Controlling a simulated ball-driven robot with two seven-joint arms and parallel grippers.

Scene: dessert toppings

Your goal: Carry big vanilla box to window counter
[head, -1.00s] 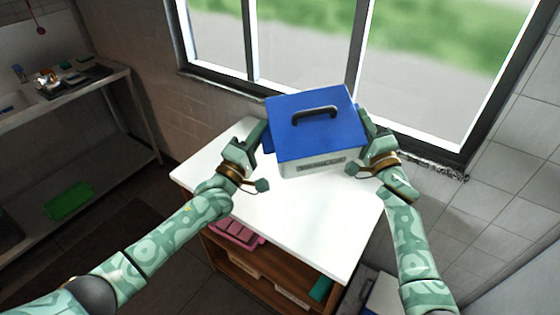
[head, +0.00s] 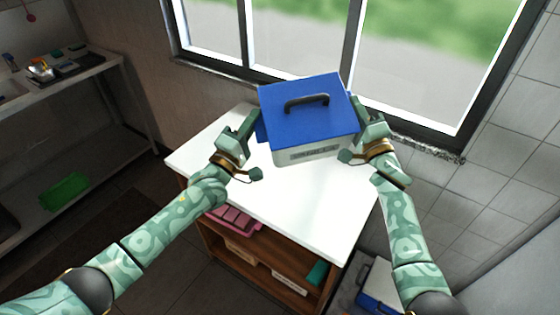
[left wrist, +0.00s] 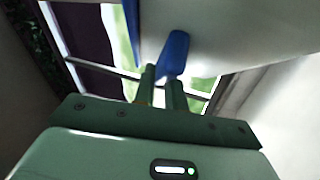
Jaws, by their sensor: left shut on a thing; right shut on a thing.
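The big vanilla box (head: 312,152) is white with a blue lid (head: 308,118) and a dark handle on top. It is upright over the back part of the white-topped window counter (head: 300,205). I cannot tell whether its base touches the top. My left gripper (head: 255,122) is at its left side, shut on a blue side grip (left wrist: 174,54), which shows between the fingers in the left wrist view. My right gripper (head: 358,118) is shut on the box's right side; the fingertips are partly hidden by the box.
The window (head: 340,50) and its dark sill are just behind the counter. Pink packs (head: 232,218) and other boxes sit on the wooden shelves below. A blue-and-white box (head: 375,290) is at lower right. A metal shelf (head: 70,85) with utensils stands at left. The counter's front part is clear.

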